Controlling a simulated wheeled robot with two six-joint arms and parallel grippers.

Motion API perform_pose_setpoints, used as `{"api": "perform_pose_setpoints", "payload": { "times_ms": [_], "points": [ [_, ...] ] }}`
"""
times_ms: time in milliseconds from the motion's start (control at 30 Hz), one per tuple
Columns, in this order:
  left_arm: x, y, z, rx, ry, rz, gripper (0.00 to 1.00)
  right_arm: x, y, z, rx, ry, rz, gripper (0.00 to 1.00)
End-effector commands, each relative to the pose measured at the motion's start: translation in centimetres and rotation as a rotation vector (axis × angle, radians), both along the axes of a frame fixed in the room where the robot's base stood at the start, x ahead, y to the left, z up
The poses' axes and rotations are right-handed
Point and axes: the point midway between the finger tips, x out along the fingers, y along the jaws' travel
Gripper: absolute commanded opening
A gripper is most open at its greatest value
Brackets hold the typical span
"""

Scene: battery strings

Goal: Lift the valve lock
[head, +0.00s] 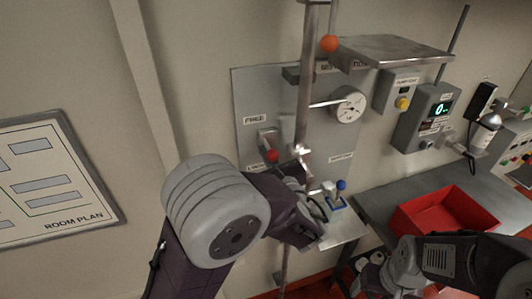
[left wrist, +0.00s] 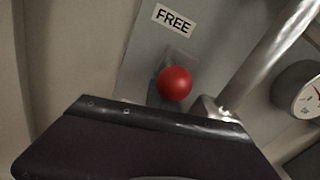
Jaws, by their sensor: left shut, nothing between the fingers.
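The valve lock shows as a small lever with a red ball knob (head: 272,155) on a grey wall panel, below a FREE label (head: 255,119). A second label under it is partly covered by my left arm. In the left wrist view the red knob (left wrist: 174,83) stands just beyond the dark edge of my gripper body, below the FREE label (left wrist: 172,18). My left gripper (head: 292,180) is close below and right of the knob, shut and empty. Its fingertips are largely hidden. My right gripper (head: 375,272) is low at the right; its jaws are unclear.
A metal pole (head: 305,85) runs upright just right of the knob, with an orange ball (head: 329,43) near its top. A round gauge (head: 348,104) is beside it. A red tray (head: 445,215) sits on the grey bench at the right. Bare wall lies left of the panel.

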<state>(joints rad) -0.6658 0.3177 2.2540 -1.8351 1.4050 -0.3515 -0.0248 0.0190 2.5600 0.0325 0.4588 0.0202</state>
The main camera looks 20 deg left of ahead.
Motion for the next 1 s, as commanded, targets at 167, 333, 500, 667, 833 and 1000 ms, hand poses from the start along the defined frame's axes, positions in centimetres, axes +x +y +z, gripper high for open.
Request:
{"api": "perform_pose_setpoints", "payload": {
  "times_ms": [167,333,500,667,833,1000],
  "points": [
    [0.00,0.00,0.00,0.000,0.000,0.000,0.00,0.00,0.00,0.00,0.000,0.000,0.000,0.76],
    [0.00,0.00,0.00,0.000,0.000,0.000,0.00,0.00,0.00,0.00,0.000,0.000,0.000,0.76],
    [0.00,0.00,0.00,0.000,0.000,0.000,0.20,0.00,0.00,0.00,0.000,0.000,0.000,0.76],
    [0.00,0.00,0.00,0.000,0.000,0.000,0.50,0.00,0.00,0.00,0.000,0.000,0.000,0.76],
    [0.00,0.00,0.00,0.000,0.000,0.000,0.50,0.00,0.00,0.00,0.000,0.000,0.000,0.76],
    [-0.49,-0.44,-0.10,-0.001,-0.001,-0.003,0.50,0.00,0.00,-0.30,0.000,0.000,0.000,0.76]
  ]
}}
